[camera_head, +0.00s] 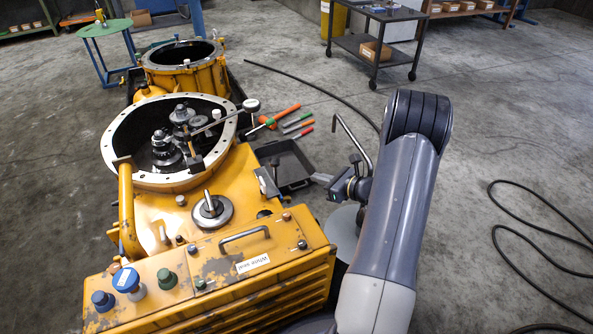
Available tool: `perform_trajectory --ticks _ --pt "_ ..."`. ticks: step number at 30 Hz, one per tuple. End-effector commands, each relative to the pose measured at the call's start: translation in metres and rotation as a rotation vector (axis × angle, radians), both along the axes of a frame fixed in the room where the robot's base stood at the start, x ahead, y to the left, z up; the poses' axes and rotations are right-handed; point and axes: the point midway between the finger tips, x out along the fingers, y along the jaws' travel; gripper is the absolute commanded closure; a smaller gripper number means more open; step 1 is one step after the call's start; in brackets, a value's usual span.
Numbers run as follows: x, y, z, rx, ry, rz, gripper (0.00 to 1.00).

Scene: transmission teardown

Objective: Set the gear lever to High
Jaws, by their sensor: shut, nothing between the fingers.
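The worn yellow transmission housing (185,232) fills the left and middle of the head view. A short metal lever (207,198) stands, slightly tilted, on a round grey base (212,212) on its top; it looks like the gear lever. No High or Low marking is readable beside it. My gripper (322,179) is to the right of the housing, apart from the lever, and looks shut and empty. Its fingertips are small and hard to make out.
An open round bell (114,139) with gears inside lies behind the lever. A yellow tube handle (126,210) rises at left. A black tray (296,183) and loose tools (297,121) lie on the floor. A cart (375,45) stands behind; cables cross the right floor.

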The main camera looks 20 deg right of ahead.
Motion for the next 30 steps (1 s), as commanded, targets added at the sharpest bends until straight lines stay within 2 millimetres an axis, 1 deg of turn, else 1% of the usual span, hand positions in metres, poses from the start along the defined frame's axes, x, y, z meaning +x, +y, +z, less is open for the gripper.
perform_trajectory --ticks 5,15,18,21,24,30 --pt "0.021 0.012 -0.01 0.0 -0.001 0.005 1.0" --pt "0.082 0.043 -0.032 0.0 -0.001 0.004 1.0" --pt "0.097 0.05 -0.032 -0.002 -0.002 0.003 1.0" --pt "0.108 0.055 -0.031 -0.002 -0.001 0.003 1.0" --pt "0.114 0.058 -0.03 -0.002 -0.001 0.001 1.0" --pt "0.118 0.06 -0.029 0.0 0.001 0.0 1.0"
